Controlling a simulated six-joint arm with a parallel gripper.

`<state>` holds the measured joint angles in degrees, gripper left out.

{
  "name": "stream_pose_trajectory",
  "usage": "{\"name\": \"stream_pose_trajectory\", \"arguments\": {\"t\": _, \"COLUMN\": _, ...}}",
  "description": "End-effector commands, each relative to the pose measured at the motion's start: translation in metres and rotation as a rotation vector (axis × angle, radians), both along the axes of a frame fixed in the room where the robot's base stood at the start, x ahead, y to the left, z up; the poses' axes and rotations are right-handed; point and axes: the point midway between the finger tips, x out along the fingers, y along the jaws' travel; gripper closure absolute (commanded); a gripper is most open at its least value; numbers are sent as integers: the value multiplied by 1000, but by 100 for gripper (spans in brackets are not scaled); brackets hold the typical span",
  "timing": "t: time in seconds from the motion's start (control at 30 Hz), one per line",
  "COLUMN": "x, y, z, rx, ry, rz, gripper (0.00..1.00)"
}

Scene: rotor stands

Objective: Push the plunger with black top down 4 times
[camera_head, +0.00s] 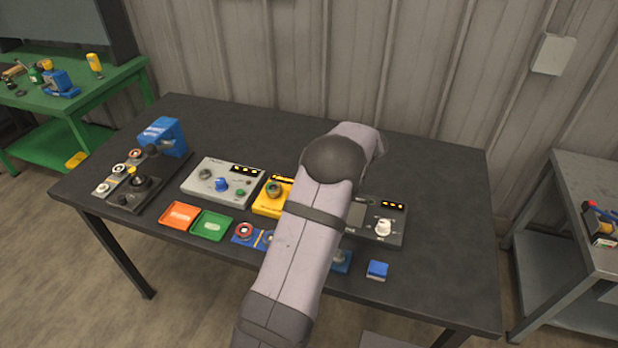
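My arm crosses the middle of the table from the bottom edge, and its far end hides what lies behind it. My gripper does not show. A black rounded knob (151,150) stands at the left of the table, by a blue device (165,134). It may be the plunger with the black top, but it is too small to tell. A yellow-topped control (132,171) stands next to it on a dark base. My visible arm is well to the right of these and apart from them.
The dark table (440,250) also holds a grey box with a blue knob (221,184), a yellow box (267,203), an orange tray (180,215), a green tray (212,225), a dark panel with a white knob (383,227) and a blue block (377,269). The table's right end is clear.

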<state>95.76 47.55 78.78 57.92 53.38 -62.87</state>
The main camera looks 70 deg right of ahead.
Motion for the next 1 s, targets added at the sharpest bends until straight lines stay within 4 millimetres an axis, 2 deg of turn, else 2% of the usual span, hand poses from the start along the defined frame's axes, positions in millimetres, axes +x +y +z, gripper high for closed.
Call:
{"name": "stream_pose_trajectory", "arguments": {"t": 0.4, "x": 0, "y": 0, "z": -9, "rx": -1, "ry": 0, "rz": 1, "gripper": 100}}
{"name": "stream_pose_trajectory", "arguments": {"t": 1.0, "x": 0, "y": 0, "z": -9, "rx": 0, "ry": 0, "rz": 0, "gripper": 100}}
